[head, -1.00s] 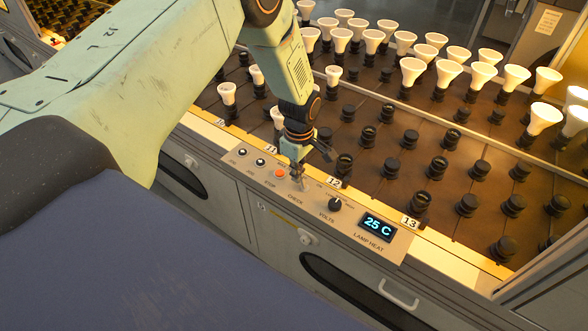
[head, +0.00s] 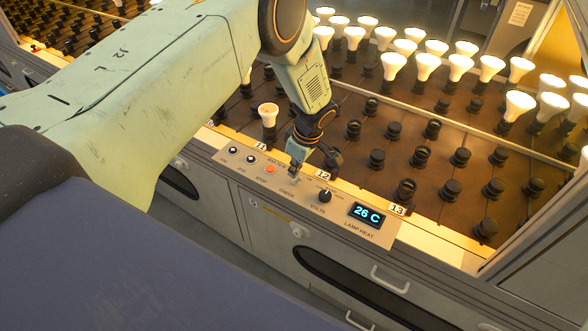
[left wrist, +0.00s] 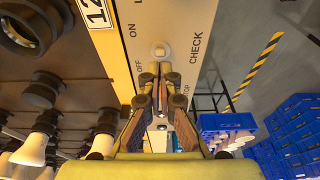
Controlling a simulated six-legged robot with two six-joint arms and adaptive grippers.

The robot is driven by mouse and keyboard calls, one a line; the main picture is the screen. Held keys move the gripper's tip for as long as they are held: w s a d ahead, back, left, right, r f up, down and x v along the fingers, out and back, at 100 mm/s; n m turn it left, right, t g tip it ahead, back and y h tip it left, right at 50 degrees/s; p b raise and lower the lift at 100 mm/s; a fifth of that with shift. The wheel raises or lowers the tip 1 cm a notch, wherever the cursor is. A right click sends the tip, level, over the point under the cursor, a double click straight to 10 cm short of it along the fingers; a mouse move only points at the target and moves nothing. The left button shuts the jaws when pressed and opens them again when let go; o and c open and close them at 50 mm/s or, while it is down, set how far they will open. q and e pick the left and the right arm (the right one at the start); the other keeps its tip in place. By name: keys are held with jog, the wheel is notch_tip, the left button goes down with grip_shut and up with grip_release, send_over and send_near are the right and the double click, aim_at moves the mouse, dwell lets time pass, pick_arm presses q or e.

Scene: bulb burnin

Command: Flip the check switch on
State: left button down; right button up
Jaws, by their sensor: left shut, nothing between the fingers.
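The control panel (head: 335,215) carries a CHECK label, and its check switch (left wrist: 159,50) shows in the left wrist view as a small pale toggle beside ON and OFF marks. I cannot clearly tell which way its lever leans. My left gripper (head: 295,171) is over the panel near the CHECK label and hides the switch area in the head view. In the left wrist view the gripper (left wrist: 161,80) is shut and empty, its tips just on the OFF side of the switch; contact is unclear. My right gripper is out of view.
An orange STOP button (head: 271,169), a black VOLTS knob (head: 325,195) and a display (head: 367,213) reading 26 C share the panel. Behind it, the rack (head: 345,160) holds glowing bulbs and several empty sockets. Blue crates (left wrist: 290,130) show in the left wrist view.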

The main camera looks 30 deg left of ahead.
pick_arm(q)
jog(key=shift+p+v, duration=0.4)
jog(key=shift+v, duration=0.45)
jog(key=shift+s+a, duration=0.1)
jog(key=shift+a, duration=0.05)
jog(key=shift+f, duration=0.1)
